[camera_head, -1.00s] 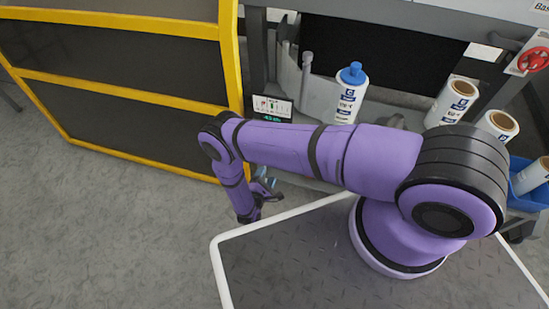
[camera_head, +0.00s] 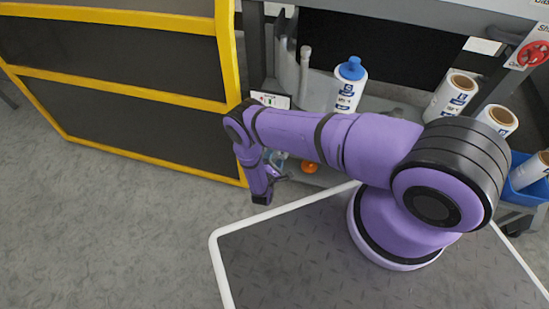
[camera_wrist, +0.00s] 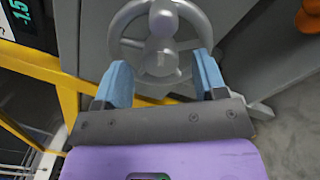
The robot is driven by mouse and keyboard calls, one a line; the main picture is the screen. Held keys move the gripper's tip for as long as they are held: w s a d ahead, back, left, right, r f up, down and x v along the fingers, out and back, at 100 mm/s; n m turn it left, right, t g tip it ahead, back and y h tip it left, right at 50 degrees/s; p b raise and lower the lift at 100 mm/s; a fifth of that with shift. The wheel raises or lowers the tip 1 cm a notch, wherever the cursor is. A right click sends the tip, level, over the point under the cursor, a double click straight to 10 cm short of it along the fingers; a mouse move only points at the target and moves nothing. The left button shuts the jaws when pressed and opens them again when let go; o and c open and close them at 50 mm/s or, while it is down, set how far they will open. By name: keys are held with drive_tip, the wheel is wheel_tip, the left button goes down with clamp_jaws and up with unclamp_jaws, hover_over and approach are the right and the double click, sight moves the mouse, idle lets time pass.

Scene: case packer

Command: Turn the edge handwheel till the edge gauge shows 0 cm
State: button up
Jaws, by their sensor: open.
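The grey edge handwheel (camera_wrist: 116,47) is at the top middle of the wrist view, with a rounded hub and a knob-like part facing me. My gripper (camera_wrist: 164,78) is open. Its two blue fingers stand apart on either side of the wheel's lower part; I cannot tell whether they touch it. The edge gauge (camera_wrist: 22,10) is at the top left, cut off by the frame; its green digits look like 1.5, tilted, possibly with a minus sign. In the head view my gripper (camera_head: 277,160) is partly hidden by my arm, and the handwheel cannot be made out.
A yellow-framed dark guard panel (camera_head: 130,78) stands at the left. A white bottle with a blue cap (camera_head: 348,88) and several label rolls (camera_head: 452,96) are on the machine. An orange knob (camera_head: 309,167) is right of my gripper.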

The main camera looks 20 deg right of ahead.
drive_tip(key=shift+w+d, duration=0.25)
drive_tip(key=shift+w, duration=0.1)
drive_tip(key=shift+c, duration=0.2)
drive_tip(key=c, duration=0.9)
drive_tip(key=shift+m, duration=0.3)
drive_tip(key=m, duration=0.2)
drive_tip(key=shift+m, duration=0.3)
drive_tip(key=m, duration=0.3)
drive_tip(key=shift+m, duration=0.4)
drive_tip(key=m, duration=0.5)
drive_tip(key=shift+f+m, duration=0.15)
drive_tip(key=shift+m, duration=0.25)
drive_tip(key=shift+s, duration=0.1)
